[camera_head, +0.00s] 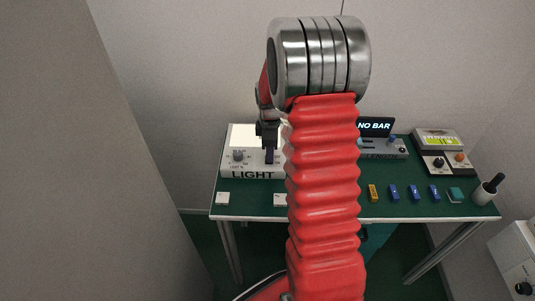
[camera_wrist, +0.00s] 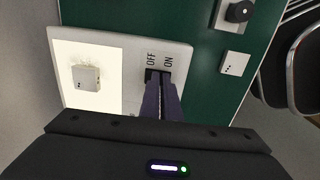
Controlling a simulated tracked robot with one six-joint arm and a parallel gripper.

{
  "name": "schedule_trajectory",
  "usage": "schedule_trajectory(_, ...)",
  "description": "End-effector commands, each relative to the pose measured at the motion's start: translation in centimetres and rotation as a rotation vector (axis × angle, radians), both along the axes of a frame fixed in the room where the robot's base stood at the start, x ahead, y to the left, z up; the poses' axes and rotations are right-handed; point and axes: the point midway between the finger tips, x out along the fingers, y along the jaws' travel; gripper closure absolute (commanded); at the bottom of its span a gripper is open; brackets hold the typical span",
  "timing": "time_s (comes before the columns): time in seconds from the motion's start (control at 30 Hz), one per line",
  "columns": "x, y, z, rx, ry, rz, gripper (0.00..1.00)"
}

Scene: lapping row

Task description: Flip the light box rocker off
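The light box (camera_head: 226,165) is a white box marked LIGHT at the left of the green table; it also shows in the wrist view (camera_wrist: 135,57). Its panel (camera_wrist: 70,57) glows bright. The dark rocker (camera_wrist: 149,74) is beside the OFF and ON labels, mostly hidden by my fingertips. My gripper (camera_wrist: 160,80) points down over the rocker, its two dark fingers close together. No object shows between them. I cannot tell whether they touch the rocker or which way it is tilted. In the head view, my gripper (camera_head: 270,158) is over the box's right part.
A small white block (camera_wrist: 86,77) sits on the lit panel. White tiles (camera_head: 222,198) lie near the table's front edge. Right of my arm are a NO BAR display (camera_head: 375,126), several small blue and yellow pieces, and a cup (camera_head: 484,193). My red arm hides the table's middle.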

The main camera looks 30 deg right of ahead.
Motion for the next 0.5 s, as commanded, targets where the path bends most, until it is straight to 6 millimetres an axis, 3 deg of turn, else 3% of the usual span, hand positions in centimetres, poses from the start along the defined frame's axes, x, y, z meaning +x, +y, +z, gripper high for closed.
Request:
schedule_trajectory(0.17, -0.1, 0.2, 0.5, 0.003, 0.004, 0.001, 1.00)
schedule_trajectory(0.5, -0.1, 0.3, 5.7, -0.001, -0.002, 0.002, 1.00)
